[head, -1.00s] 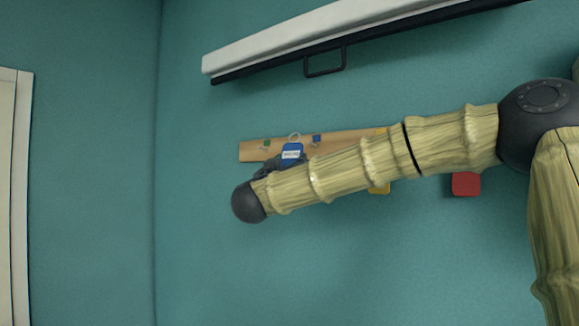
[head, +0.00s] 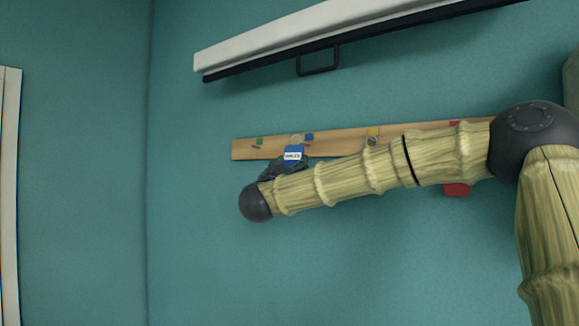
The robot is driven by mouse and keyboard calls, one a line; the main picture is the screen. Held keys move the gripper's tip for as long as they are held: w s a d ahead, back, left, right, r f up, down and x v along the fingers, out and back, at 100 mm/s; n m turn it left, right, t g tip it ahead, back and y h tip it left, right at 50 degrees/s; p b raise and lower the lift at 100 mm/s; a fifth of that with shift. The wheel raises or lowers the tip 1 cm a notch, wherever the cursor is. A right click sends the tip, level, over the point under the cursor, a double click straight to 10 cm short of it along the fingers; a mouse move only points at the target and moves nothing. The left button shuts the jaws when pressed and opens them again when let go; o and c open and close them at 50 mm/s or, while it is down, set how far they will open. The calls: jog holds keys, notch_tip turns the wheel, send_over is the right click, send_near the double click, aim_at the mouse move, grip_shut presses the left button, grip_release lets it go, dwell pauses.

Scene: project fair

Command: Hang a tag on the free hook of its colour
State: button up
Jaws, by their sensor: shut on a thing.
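A blue tag (head: 293,154) with a white label and a ring (head: 296,139) at its top is held in my gripper (head: 285,167). My gripper is shut on the tag, in front of the wooden hook board (head: 246,149). The board carries hooks with coloured squares. The green square (head: 260,141) is at the left, with its hook bare. The blue square (head: 309,137) is just right of the tag's ring; I cannot tell whether the ring touches its hook. The yellow square (head: 373,131) has a ring at its hook. A red tag (head: 457,189) shows below my arm.
A white roller screen (head: 270,50) with a black lower bar and handle (head: 318,63) is on the wall above the board. My arm hides the lower right part of the board. The teal wall below is bare.

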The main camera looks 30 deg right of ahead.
jog(key=shift+w+d+f, duration=0.2)
jog(key=shift+w+d, duration=0.1)
jog(key=shift+d, duration=0.5)
jog(key=shift+w+d+f, duration=0.15)
jog(key=shift+w+d, duration=0.2)
jog(key=shift+d, duration=0.4)
jog(key=shift+w+d+f, duration=0.2)
jog(key=shift+w+d, duration=0.1)
jog(key=shift+d, duration=0.5)
jog(key=shift+d, duration=0.1)
jog(key=o, duration=0.8)
jog(key=shift+o, duration=0.2)
jog(key=shift+f, duration=0.1)
